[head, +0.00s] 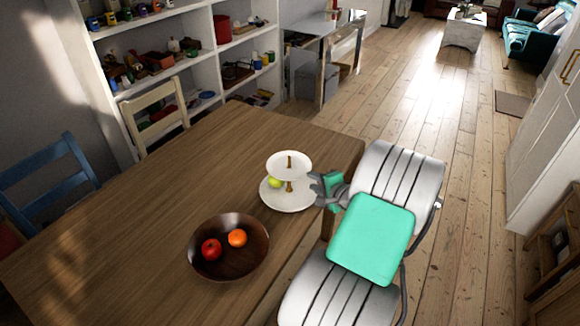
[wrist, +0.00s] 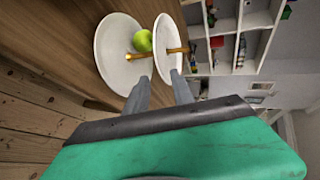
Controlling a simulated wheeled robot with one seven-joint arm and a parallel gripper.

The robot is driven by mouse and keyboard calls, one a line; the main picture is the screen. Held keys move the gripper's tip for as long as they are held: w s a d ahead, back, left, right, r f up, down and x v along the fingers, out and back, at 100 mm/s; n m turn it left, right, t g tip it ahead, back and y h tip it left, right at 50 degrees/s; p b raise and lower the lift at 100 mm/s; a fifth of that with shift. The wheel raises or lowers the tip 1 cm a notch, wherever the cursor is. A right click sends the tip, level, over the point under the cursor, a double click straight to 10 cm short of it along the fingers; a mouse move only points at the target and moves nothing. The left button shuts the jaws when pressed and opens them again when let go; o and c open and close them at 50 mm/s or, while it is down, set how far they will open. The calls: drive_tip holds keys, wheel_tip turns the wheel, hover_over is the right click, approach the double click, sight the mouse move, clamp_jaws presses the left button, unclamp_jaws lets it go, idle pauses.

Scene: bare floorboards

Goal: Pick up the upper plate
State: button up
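A white two-tier stand is on the wooden table, with a golden post through it. Its small upper plate (head: 289,164) sits above the wider lower plate (head: 292,204). A green apple (head: 275,182) rests on the lower plate. My gripper (head: 316,184) is just right of the stand in the head view. In the wrist view, turned sideways, the upper plate (wrist: 163,45) and lower plate (wrist: 109,62) lie ahead of my gripper (wrist: 161,78). The fingers are apart and empty. The right fingertip is near the upper plate's rim; whether it touches I cannot tell.
A dark bowl (head: 206,262) with a red fruit (head: 211,250) and an orange (head: 237,238) stands nearer on the table (head: 150,215). Shelves (head: 208,70) and two chairs line the far left side. The table left of the stand is clear.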

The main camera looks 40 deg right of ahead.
sight(303, 175)
drive_tip(key=p+x, duration=0.1)
drive_tip(key=x, duration=0.5)
drive_tip(key=shift+w+d, duration=0.15)
drive_tip(key=shift+c, duration=0.5)
clamp_jaws()
idle(0.6)
